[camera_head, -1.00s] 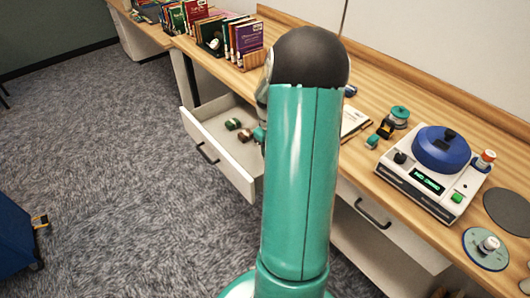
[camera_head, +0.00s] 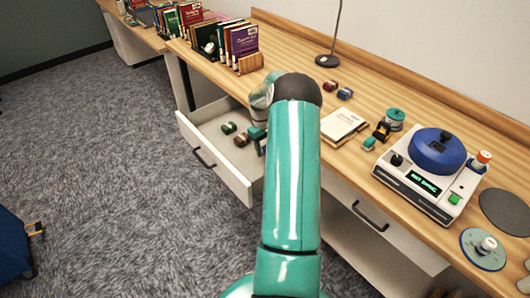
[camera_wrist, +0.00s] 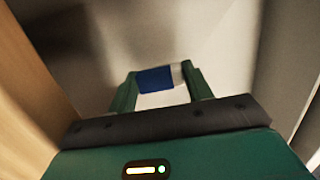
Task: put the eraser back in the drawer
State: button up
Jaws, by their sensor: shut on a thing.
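The eraser (camera_wrist: 155,80), blue with a white end, sits between the two green fingers of my gripper (camera_wrist: 161,83) in the wrist view. My gripper is shut on it. Pale drawer surfaces surround it there. In the head view, the open white drawer (camera_head: 232,178) sticks out from under the desk. My gripper (camera_head: 257,140) is at the drawer's right part, partly behind my arm. The eraser cannot be made out in the head view.
Small green (camera_head: 228,128) and brown (camera_head: 241,140) items lie in the drawer. A wooden desk edge (camera_wrist: 25,120) is close at left in the wrist view. On the desk are books (camera_head: 243,42), a notepad (camera_head: 343,127), a lamp base (camera_head: 327,60) and a blue-lidded device (camera_head: 430,165).

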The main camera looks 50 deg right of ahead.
aim_at(264, 147)
jog(key=shift+w+d+f, duration=0.1)
jog(key=shift+d+f, duration=0.1)
jog(key=shift+f, duration=1.6)
jog(key=shift+f, duration=0.15)
jog(key=o, duration=0.9)
jog(key=shift+o, duration=0.2)
